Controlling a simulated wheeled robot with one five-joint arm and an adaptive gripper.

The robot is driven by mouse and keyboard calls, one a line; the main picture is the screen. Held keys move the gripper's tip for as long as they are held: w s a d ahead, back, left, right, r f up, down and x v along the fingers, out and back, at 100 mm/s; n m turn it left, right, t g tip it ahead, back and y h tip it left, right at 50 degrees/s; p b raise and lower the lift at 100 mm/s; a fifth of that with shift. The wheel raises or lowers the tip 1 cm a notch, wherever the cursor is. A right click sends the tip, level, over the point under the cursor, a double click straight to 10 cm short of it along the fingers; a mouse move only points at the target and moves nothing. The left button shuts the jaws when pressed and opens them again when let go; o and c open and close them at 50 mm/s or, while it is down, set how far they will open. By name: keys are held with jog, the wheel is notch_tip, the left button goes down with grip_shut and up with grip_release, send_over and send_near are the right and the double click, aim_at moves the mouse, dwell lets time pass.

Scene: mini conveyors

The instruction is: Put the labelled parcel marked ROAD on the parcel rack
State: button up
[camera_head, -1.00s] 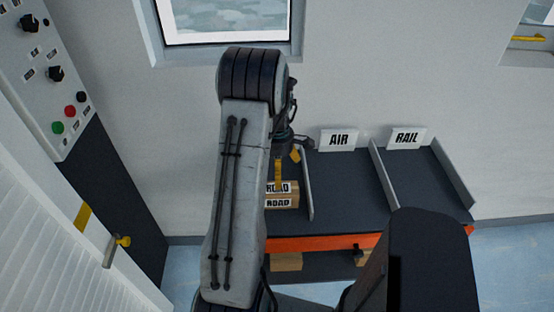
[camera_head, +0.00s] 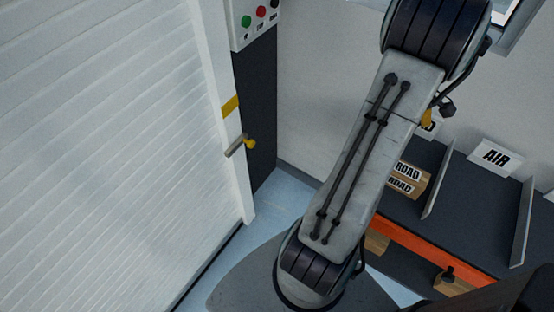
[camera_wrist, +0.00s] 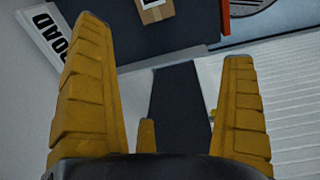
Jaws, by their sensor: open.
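The brown cardboard parcel marked ROAD (camera_head: 411,180) rests on the dark top of the parcel rack (camera_head: 456,217), in the left lane beside a grey divider. Two white labels on it read ROAD. In the wrist view the parcel (camera_wrist: 156,13) shows partly at the top edge, apart from my fingers. My gripper (camera_wrist: 163,40) is open, with nothing between its yellow fingers. In the head view my arm hides most of the gripper; only a little yellow shows above the parcel. A white ROAD sign (camera_wrist: 46,36) stands behind the left finger in the wrist view.
An AIR sign (camera_head: 496,157) stands behind the neighbouring lane, which looks empty where visible. Brown boxes (camera_head: 449,287) sit under the orange front edge. A white shutter door (camera_head: 110,130) and a control panel (camera_head: 257,15) are at left. Blue floor (camera_head: 275,200) is clear between door and rack.

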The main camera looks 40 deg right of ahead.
jog(key=w+a+r+m+t+h, duration=0.1)
jog(key=w+a+r, duration=0.4)
jog(key=a, duration=0.4)
jog(key=w+a+r+t, duration=0.1)
jog(key=w+a+r, duration=0.2)
jog(key=w+a, duration=0.5)
jog(key=s+a+m+t, duration=0.1)
jog(key=s+a, duration=0.3)
jog(key=a, duration=0.7)
jog(key=s+a+r+m+t+y, duration=0.1)
jog(key=s+a, duration=0.3)
jog(key=a, duration=0.7)
jog(key=shift+r+y, duration=0.2)
jog(key=shift+y, duration=0.1)
jog(key=shift+w+d, duration=0.1)
jog(key=shift+d, duration=0.1)
